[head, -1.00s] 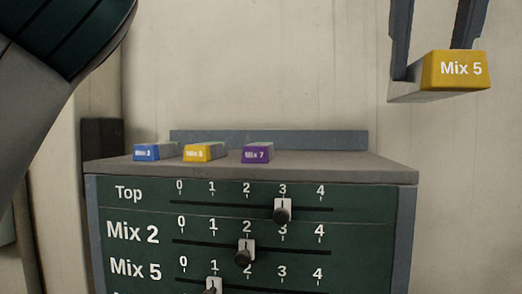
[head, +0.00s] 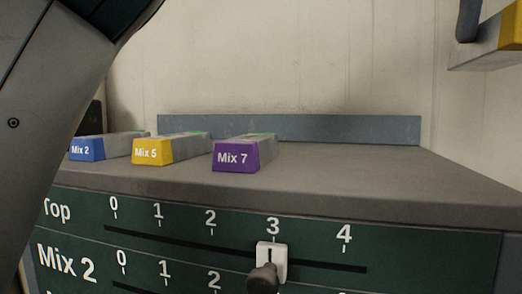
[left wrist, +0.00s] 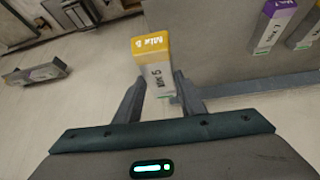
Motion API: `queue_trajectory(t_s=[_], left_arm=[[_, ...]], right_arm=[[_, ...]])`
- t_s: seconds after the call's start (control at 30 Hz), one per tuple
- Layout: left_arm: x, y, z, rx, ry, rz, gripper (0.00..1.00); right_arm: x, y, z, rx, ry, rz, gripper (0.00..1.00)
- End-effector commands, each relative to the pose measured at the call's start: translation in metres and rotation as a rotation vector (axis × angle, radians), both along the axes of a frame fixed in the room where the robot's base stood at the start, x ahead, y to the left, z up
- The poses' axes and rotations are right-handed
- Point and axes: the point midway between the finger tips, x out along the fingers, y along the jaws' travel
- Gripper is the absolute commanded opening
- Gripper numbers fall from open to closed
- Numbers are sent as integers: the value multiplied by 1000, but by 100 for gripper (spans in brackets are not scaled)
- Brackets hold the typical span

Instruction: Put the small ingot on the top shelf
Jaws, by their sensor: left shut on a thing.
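A yellow-ended grey ingot (head: 487,52) is in my left gripper at the upper right of the head view, partly cut off by the frame edge. In the left wrist view the same ingot (left wrist: 154,62), labelled Mix 5, sits between the two fingers of my left gripper (left wrist: 159,95). It is held above and to the right of the cabinet's top shelf (head: 340,180), apart from it. One gripper finger (head: 467,20) shows in the head view. My right gripper is not in view.
Blue Mix 2 (head: 88,149), yellow Mix 5 (head: 152,152) and purple Mix 7 (head: 236,156) ingots stand in a row on the top. A low back rail (head: 330,128) runs behind. The top's right part is bare. A slider panel (head: 200,232) fronts the cabinet; Top reads 3.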

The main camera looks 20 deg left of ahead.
Motion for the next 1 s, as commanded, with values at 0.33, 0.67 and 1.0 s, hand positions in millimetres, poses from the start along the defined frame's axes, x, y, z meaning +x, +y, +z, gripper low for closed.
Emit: queue_trajectory(t_s=[0.33,0.67,1.0], left_arm=[[0,0,1,-1,-1,0,0],[0,0,1,-1,-1,0,0],[6,26,-14,-2,-2,1,0]], right_arm=[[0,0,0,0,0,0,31],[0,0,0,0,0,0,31],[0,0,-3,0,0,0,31]])
